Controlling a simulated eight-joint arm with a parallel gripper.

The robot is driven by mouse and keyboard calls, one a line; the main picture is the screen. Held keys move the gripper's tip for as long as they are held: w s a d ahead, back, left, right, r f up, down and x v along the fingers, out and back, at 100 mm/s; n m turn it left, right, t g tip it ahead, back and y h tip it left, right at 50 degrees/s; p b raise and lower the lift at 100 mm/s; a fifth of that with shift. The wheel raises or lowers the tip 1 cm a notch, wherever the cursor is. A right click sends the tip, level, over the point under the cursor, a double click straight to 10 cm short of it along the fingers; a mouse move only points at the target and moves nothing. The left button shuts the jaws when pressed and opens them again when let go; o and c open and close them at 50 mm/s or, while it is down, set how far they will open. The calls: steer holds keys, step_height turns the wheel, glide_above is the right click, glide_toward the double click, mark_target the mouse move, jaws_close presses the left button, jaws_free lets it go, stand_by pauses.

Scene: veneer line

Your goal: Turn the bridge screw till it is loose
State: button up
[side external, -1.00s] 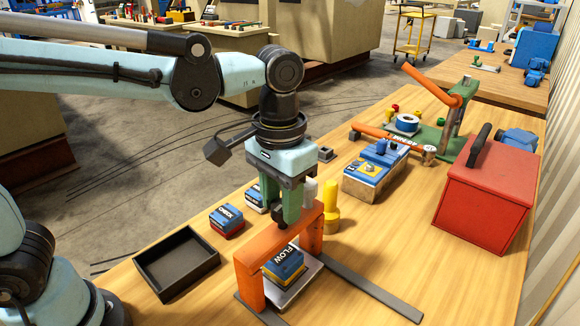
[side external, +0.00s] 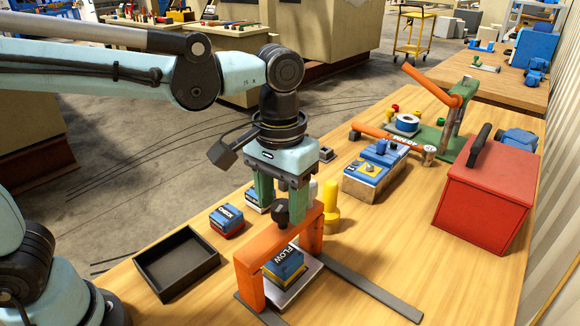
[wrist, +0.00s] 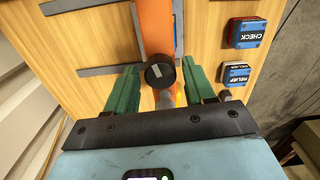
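The orange bridge (side external: 248,258) stands over a blue block marked FLOW (side external: 284,266) on a light plate. The dark round knob of the bridge screw (side external: 282,218) sits above the crossbar; in the wrist view the screw knob (wrist: 160,75) has a light mark on its top. My gripper (side external: 284,206) is above the bridge with its green fingers apart. In the wrist view my gripper (wrist: 160,88) has one finger on each side of the knob, with gaps between, so it is open and empty. The screw's thread and lower end are not clearly visible.
An empty black tray (side external: 178,264) lies left of the bridge. A CHECK block (side external: 227,221) is behind it. A yellow post (side external: 331,208) stands close to the bridge's right. A blue-topped block (side external: 376,172), green-and-orange clamp (side external: 456,118) and red box (side external: 486,195) are further right.

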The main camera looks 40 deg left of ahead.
mark_target(281, 205)
steer(key=shift+o, duration=0.5)
step_height(281, 205, up, 12)
stand_by(0.5)
steer(key=s+a+f+t, duration=0.3)
steer(key=a+f+t, duration=0.4)
steer(key=a+f, duration=0.7)
steer(key=shift+a+f+m, duration=0.35)
steer(key=shift+a+m, duration=0.05)
steer(key=shift+a, duration=0.1)
